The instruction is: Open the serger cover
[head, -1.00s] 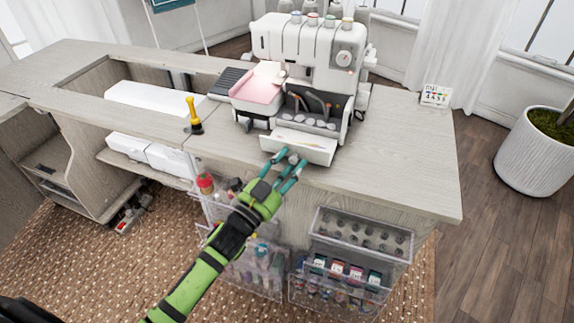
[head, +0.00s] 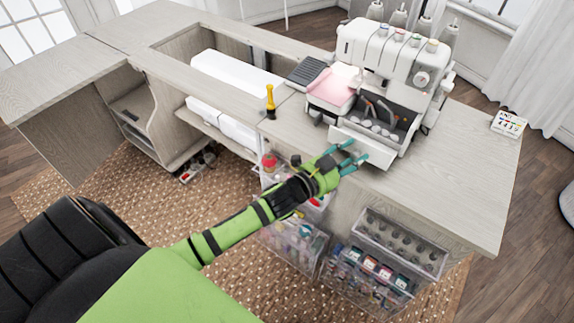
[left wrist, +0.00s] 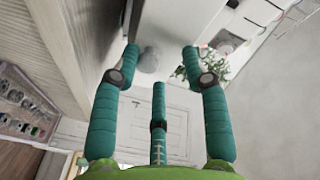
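The white serger (head: 390,75) stands on the wooden cabinet top. Its front cover (head: 368,150) is a white panel folded down at the front, and the dark inside with its metal parts (head: 378,115) shows above it. My left gripper (head: 354,152) is at the near-left edge of the cover, with its teal fingers spread. I cannot tell whether they touch the cover. In the left wrist view the three fingers of the left gripper (left wrist: 160,62) stand apart with nothing between them. My right gripper is not in view.
A yellow-handled tool (head: 270,102) stands on the cabinet top (head: 460,180), left of the serger. Clear organizers (head: 400,243) with bobbins and threads hang on the cabinet front below my arm. The cabinet top's right side is mostly clear.

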